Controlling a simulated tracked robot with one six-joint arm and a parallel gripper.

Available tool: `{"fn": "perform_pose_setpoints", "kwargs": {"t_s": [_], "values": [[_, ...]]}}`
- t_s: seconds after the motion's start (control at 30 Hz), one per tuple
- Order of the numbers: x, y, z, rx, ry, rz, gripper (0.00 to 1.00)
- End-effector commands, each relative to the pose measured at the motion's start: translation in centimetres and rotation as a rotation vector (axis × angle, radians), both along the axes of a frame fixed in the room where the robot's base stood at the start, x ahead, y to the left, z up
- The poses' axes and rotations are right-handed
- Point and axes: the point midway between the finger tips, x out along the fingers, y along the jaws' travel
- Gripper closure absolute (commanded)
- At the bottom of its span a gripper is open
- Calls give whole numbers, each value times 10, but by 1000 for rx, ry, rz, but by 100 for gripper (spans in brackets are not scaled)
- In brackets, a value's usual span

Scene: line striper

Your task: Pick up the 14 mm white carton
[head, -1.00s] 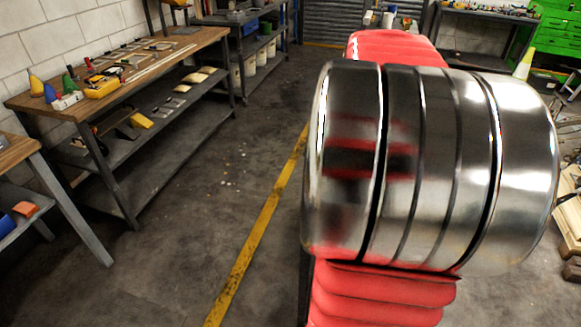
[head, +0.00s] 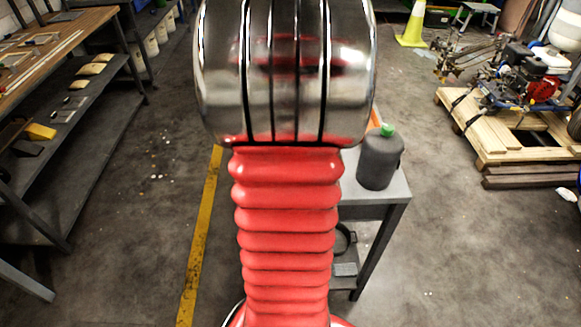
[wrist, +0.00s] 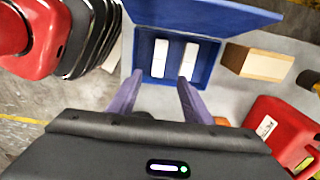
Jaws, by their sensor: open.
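In the wrist view, a blue box (wrist: 208,74) with its lid (wrist: 205,15) open stands on a grey surface. Inside it lie two narrow white pieces side by side, the left white piece (wrist: 160,58) and the right white piece (wrist: 189,61). I cannot tell which is the 14 mm carton. My gripper (wrist: 160,80) is open, with its two purple fingers apart and pointing toward the box. Nothing shows between the fingertips, and how far above the box they are is unclear. In the head view my arm hides the box and the gripper.
A tan block (wrist: 258,63) lies right of the box, and a red container (wrist: 282,135) stands nearer on the right. In the head view, a dark jug (head: 380,160) with a green cap stands on a grey table (head: 383,193). A wooden pallet (head: 510,150) is farther right.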

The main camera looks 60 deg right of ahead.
Motion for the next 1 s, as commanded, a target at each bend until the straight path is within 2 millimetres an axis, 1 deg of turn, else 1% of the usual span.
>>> {"fn": "perform_pose_setpoints", "kwargs": {"t_s": [0.17, 0.5, 0.6, 0.7, 1.0], "values": [[-1, 0, -18, 4, 2, -1, 55], [-1, 0, -70, 4, 2, -2, 55], [-1, 0, -80, 3, 1, -3, 55], [-1, 0, -85, 1, 0, -3, 55], [-2, 0, -85, 1, 0, -4, 55]]}}
